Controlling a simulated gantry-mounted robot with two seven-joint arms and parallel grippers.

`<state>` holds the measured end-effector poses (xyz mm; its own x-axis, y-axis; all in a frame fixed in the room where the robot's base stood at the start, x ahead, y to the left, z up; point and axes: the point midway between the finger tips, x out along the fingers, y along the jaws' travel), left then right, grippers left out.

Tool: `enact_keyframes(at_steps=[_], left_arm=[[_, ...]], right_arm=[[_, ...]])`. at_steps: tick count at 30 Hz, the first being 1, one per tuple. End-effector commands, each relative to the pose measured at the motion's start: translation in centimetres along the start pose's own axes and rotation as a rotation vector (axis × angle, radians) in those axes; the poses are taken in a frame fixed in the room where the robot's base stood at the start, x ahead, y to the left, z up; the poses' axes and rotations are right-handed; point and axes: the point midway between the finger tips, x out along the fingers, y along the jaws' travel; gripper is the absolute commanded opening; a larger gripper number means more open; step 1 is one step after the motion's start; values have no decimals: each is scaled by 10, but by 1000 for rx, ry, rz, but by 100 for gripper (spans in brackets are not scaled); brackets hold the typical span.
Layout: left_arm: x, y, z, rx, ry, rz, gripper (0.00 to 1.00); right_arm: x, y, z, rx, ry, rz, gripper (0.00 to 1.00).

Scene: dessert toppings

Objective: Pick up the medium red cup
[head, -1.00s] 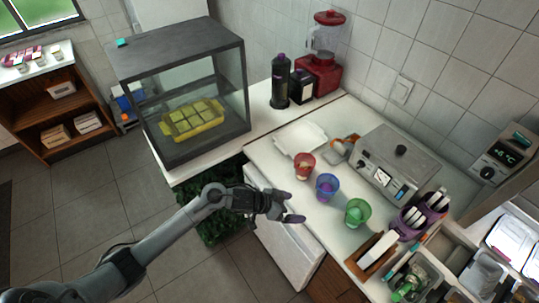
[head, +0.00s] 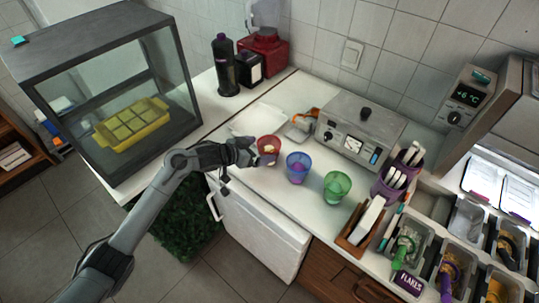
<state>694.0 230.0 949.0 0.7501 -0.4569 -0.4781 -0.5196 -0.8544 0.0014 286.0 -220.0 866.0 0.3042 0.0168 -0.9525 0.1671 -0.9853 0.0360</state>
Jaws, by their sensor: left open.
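A small translucent red cup (head: 270,144) stands upright on the white counter with something pale inside. It is the leftmost in a row with a blue cup (head: 298,169) and a green cup (head: 337,186). My left gripper (head: 256,152) is open and empty, right at the left side of the red cup. Its fingers overlap the cup's left edge in the picture, and I cannot tell whether they touch it. My right gripper is out of view.
A white tray (head: 258,119) lies behind the red cup. A grey machine (head: 360,130) stands behind the cups. A glass case (head: 120,90) holds a yellow tray at left. Topping bins (head: 465,222) and a wooden holder (head: 362,222) are at right.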

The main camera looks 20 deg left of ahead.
Motion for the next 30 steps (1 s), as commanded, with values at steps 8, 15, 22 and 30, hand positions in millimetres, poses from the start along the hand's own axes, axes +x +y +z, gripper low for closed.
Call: enact_keyframes(at_steps=[8, 15, 22, 30], left_arm=[[20, 2, 1, -1, 0, 1, 100], [49, 2, 1, -1, 0, 0, 100], [56, 3, 0, 1, -1, 0, 100], [56, 2, 0, 1, -1, 0, 80]], right_arm=[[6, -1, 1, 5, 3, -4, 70], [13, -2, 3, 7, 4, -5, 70], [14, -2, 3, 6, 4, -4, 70], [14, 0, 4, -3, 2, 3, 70]])
